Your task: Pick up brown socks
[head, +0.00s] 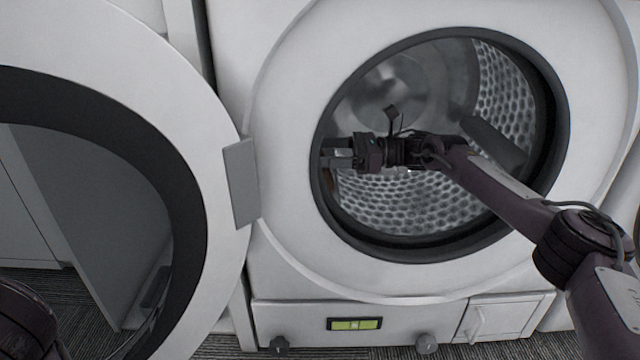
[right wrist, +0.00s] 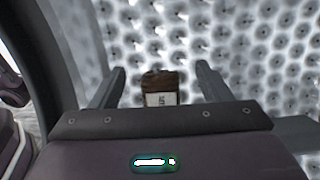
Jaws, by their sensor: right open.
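A small brown item (right wrist: 151,82) with a pale label shows in the right wrist view, between my fingers in the picture. It may be the brown socks, but I cannot make out its cloth or full shape. My right gripper (head: 328,153) is at the washer's round opening, pointing left in the head view. In the right wrist view the right gripper (right wrist: 161,70) has its fingers wide apart, with a gap on each side of the brown item. My left gripper is out of view.
The white washer (head: 285,190) has a dark-rimmed opening and a perforated metal drum (head: 400,205). Its round door (head: 225,205) is swung open to the left. My right forearm crosses the opening's right rim.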

